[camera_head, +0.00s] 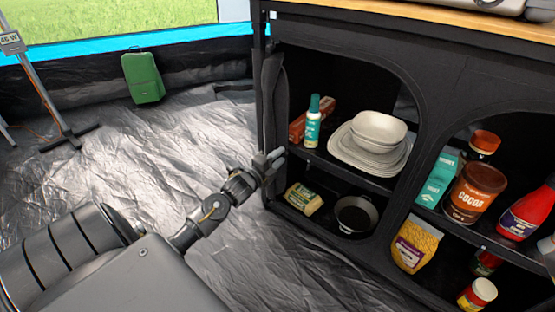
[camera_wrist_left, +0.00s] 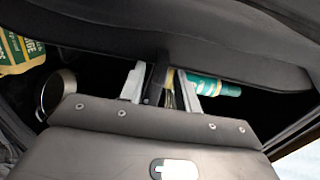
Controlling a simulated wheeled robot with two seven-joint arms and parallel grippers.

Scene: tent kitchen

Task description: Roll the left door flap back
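The left door flap (camera_head: 274,95) is a narrow dark fabric bundle hanging upright along the left edge of the black cabinet's left opening. The opening beside it is uncovered and its shelves show. My left gripper (camera_head: 268,160) is at the lower end of this bundle. In the left wrist view its pale fingertips (camera_wrist_left: 165,88) stand apart, with a dark strip between them; I cannot tell whether the strip is flap fabric. A thick dark fabric band (camera_wrist_left: 230,62) crosses above the fingers there. My right gripper is out of view.
The left opening holds a teal bottle (camera_head: 312,122), stacked plates and bowls (camera_head: 370,150), a yellow packet (camera_head: 303,198) and a dark pan (camera_head: 356,214). The right opening holds a cocoa jar (camera_head: 474,192) and other food. A green case (camera_head: 143,76) stands behind on clear silver floor.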

